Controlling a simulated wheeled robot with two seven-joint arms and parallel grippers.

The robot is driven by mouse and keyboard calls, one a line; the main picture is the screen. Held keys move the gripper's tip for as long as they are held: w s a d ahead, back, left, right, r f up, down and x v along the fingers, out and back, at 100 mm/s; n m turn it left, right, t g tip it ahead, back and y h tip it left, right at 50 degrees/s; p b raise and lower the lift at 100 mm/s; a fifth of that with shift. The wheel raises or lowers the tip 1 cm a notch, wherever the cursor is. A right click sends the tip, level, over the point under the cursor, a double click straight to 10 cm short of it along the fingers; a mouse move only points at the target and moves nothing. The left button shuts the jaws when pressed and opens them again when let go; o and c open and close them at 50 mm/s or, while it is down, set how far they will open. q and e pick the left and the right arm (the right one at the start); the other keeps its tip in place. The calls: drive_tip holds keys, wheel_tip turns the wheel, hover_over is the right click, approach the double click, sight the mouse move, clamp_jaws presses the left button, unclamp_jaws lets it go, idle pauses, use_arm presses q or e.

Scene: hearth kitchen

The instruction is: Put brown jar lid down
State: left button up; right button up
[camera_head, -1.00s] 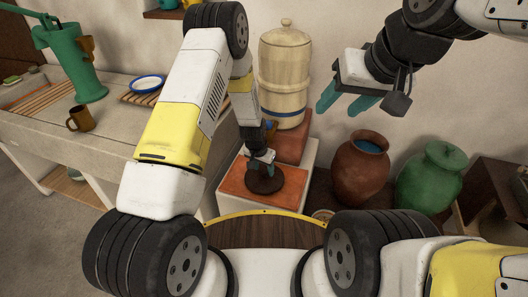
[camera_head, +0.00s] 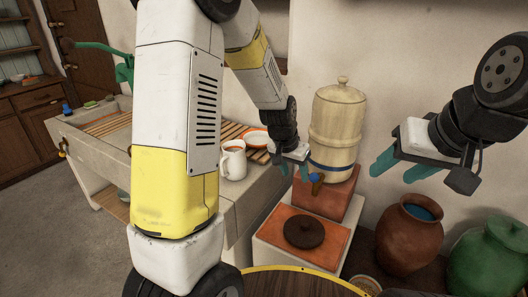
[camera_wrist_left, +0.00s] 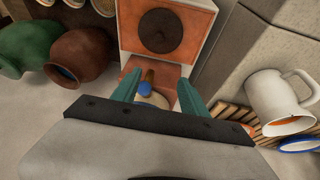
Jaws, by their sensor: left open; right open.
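The brown jar lid (camera_head: 304,231), a dark disc with a small knob, lies flat on the orange tiled top (camera_head: 284,217) of the low white stand. It also shows in the left wrist view (camera_wrist_left: 161,30). My left gripper (camera_head: 294,171) is open and empty, above the lid and apart from it, near the dispenser's tap. Its teal fingers (camera_wrist_left: 157,88) show spread in the left wrist view with nothing gripped between them. My right gripper (camera_head: 397,180) is open and empty at the right, above the brown jar.
A cream dispenser (camera_head: 336,128) with a blue tap stands on a tiled block behind the lid. A brown jar (camera_head: 410,238) and a green lidded jar (camera_head: 488,255) stand right. A white mug (camera_head: 233,160) and a plate (camera_head: 256,138) are on the counter by my left arm.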

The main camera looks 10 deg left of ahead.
use_arm(q)
drive_tip(key=s+a+r+n+t, duration=0.1)
drive_tip(key=s+a+r, duration=0.2)
drive_tip(key=s+r, duration=0.3)
drive_tip(key=s+a+r+n, duration=0.1)
drive_tip(key=s+a+r, duration=0.1)
drive_tip(key=s+r, duration=0.5)
drive_tip(key=s+a+r+n+t, duration=0.1)
drive_tip(key=s+a+r, duration=0.2)
drive_tip(key=s+r, duration=0.3)
drive_tip(key=s, duration=0.3)
drive_tip(key=shift+s+a+r+n+t, duration=0.15)
drive_tip(key=shift+a+r+n+t, duration=0.15)
drive_tip(key=shift+r, duration=0.05)
